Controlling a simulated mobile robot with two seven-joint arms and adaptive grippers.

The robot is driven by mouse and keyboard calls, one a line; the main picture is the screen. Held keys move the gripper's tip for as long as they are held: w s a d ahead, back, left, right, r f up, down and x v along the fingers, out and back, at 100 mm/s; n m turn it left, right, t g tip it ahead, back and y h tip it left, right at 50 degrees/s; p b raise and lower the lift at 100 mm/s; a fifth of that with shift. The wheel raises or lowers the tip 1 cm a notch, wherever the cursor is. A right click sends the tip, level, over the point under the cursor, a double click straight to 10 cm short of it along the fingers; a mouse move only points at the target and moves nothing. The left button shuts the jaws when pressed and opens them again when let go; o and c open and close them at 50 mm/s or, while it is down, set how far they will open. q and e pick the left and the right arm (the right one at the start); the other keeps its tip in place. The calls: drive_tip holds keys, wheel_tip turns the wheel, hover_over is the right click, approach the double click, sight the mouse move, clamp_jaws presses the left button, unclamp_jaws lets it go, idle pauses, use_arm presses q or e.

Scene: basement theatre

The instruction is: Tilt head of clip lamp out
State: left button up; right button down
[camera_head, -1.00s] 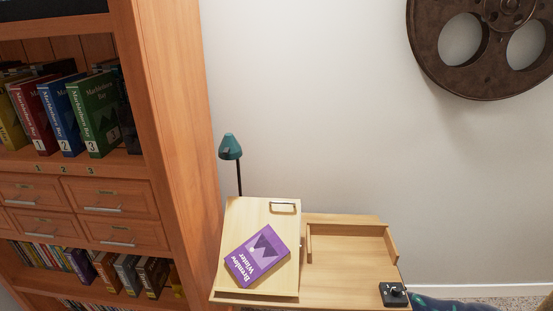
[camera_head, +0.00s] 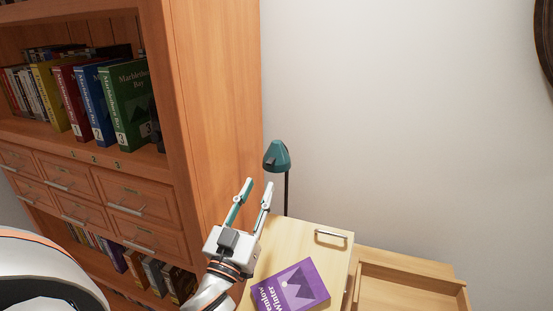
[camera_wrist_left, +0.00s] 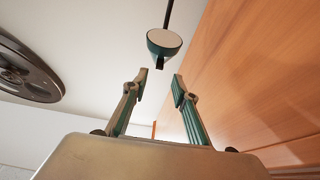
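The clip lamp has a teal head (camera_head: 276,155) on a thin dark stem (camera_head: 286,192) rising behind the tilted wooden desk board (camera_head: 312,232). My left gripper (camera_head: 257,188) is open and empty, its fingers pointing up towards the lamp head, just below and left of it. In the left wrist view the lamp head (camera_wrist_left: 164,44) sits beyond and between the open fingertips (camera_wrist_left: 158,88), apart from them, with its pale underside showing. The lamp's clip is hidden. My right gripper is not in view.
A wooden bookcase (camera_head: 215,80) with binders and drawers stands close on the left. A purple book (camera_head: 291,287) lies on the desk board. A wooden tray (camera_head: 410,290) is to its right.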

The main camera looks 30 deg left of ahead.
sight(269, 165)
use_arm(q)
drive_tip(key=p+x, duration=0.1)
drive_tip(key=x, duration=0.6)
drive_tip(key=shift+w+r, duration=0.2)
drive_tip(key=shift+r, duration=0.05)
drive_tip(key=shift+c, duration=0.7)
clamp_jaws()
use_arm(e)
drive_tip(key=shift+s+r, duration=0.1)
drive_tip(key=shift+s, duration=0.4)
